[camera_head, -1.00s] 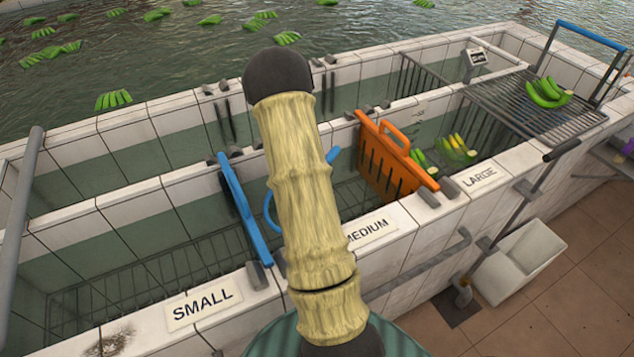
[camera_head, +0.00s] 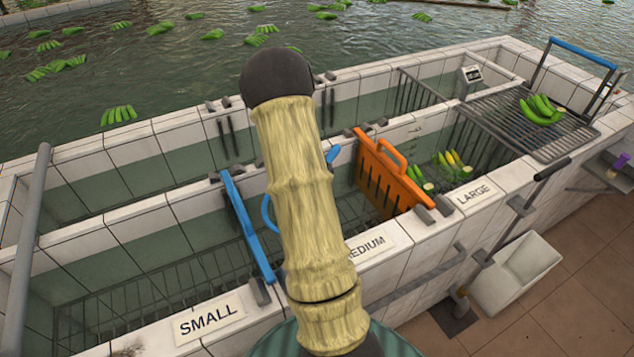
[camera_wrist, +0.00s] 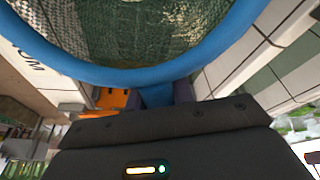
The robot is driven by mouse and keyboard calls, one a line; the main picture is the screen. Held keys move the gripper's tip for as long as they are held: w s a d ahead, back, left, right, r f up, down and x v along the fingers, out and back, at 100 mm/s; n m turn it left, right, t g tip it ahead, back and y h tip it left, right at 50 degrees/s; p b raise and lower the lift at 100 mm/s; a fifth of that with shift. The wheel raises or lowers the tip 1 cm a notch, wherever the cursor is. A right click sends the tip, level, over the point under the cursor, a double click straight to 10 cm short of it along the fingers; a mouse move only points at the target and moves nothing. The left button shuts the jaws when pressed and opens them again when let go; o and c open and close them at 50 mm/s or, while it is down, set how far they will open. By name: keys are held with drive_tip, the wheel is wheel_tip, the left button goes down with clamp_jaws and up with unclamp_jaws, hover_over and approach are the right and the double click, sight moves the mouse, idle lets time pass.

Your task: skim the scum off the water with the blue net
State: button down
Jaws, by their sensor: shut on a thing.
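The blue net (camera_wrist: 130,76) fills the top of the wrist view, its round blue rim and pale mesh just beyond my gripper (camera_wrist: 155,97). My gripper is shut on the net at the base of its rim. In the head view my arm hides the gripper; a blue curved piece (camera_head: 268,213), apparently the net's rim, shows beside the arm over the tank. Water (camera_head: 180,235) lies in the tiled tank, in sections marked SMALL, MEDIUM and LARGE. I cannot make out the scum on it.
A blue divider (camera_head: 247,225) and an orange slotted divider (camera_head: 390,170) separate the sections. Green and yellow bananas (camera_head: 452,165) float in the LARGE section. A wire rack (camera_head: 500,105) holds green bananas at the right. A white bin (camera_head: 515,272) is by the outer wall.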

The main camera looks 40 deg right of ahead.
drive_tip(key=shift+r+p, duration=1.2)
drive_tip(key=shift+r, duration=1)
drive_tip(key=shift+f, duration=0.1)
